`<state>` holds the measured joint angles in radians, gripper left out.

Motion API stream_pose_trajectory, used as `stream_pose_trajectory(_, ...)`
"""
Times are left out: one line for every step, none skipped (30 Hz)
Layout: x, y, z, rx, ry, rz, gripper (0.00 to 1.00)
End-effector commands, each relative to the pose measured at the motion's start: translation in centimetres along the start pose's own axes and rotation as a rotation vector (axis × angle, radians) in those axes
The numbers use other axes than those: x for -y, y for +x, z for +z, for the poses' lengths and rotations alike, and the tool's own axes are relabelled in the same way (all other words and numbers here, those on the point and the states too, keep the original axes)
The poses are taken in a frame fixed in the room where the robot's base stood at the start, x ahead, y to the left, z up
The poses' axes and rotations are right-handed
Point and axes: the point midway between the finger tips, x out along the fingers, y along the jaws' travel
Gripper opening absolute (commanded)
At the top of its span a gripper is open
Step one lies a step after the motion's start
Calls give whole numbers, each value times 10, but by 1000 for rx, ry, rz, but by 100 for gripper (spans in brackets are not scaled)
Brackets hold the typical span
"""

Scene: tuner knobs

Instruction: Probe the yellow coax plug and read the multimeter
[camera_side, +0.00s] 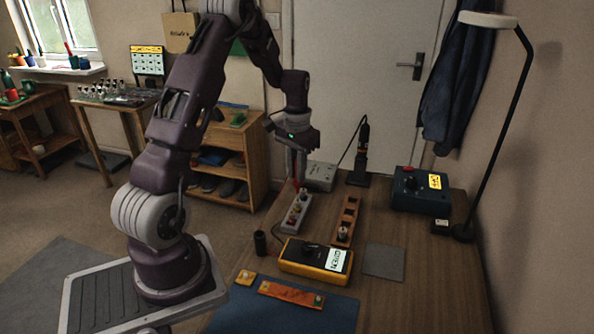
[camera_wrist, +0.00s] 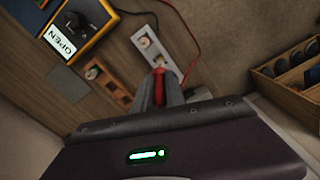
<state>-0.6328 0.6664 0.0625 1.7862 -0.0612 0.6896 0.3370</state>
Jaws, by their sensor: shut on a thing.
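My gripper (camera_side: 299,150) is shut on a red probe (camera_side: 297,183), which points down over the far end of a grey strip (camera_side: 286,228) holding several small plugs. In the wrist view my gripper (camera_wrist: 161,88) holds the red probe (camera_wrist: 159,92) by the strip (camera_wrist: 138,36). I cannot tell which plug is the yellow one, nor whether the hidden probe tip touches a plug. The yellow multimeter (camera_side: 290,267) lies in front of the strip. In the wrist view the multimeter's (camera_wrist: 96,33) display (camera_wrist: 60,40) reads OPEN.
A brown wooden rack (camera_side: 343,228) stands right of the strip. A black cup (camera_side: 260,243) is at left. A grey box (camera_side: 321,175), a black tool stand (camera_side: 359,178) and a dark blue box (camera_side: 408,200) stand behind. The right front tabletop is clear.

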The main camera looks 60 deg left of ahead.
Motion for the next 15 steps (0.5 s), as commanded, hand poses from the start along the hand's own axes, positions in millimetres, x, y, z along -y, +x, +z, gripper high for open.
stream_pose_trajectory(0, -2, 0, 0, 0, 0, 0)
stream_pose_trajectory(0, -4, 0, 0, 0, 0, 0)
stream_pose_trajectory(0, -9, 0, -1, 0, -1, 0)
stream_pose_trajectory(0, -12, -1, -2, 1, -1, 0)
stream_pose_trajectory(0, -16, -1, -2, 1, -1, 0)
stream_pose_trajectory(0, -20, -1, -2, 1, -1, 0)
stream_pose_trajectory(0, -23, -1, -2, 1, -1, 0)
stream_pose_trajectory(0, -26, 0, -2, 1, -1, 0)
stream_pose_trajectory(0, -30, -1, -3, 1, -1, 0)
stream_pose_trajectory(0, -33, -1, -2, 1, -1, 0)
stream_pose_trajectory(0, -36, 0, -1, 1, 0, 0)
stream_pose_trajectory(0, -40, -1, -2, 1, -1, 0)
stream_pose_trajectory(0, -43, -1, -2, 1, -1, 0)
stream_pose_trajectory(0, -45, 0, -2, 1, -1, 0)
stream_pose_trajectory(0, -48, 0, -1, 0, -1, 0)
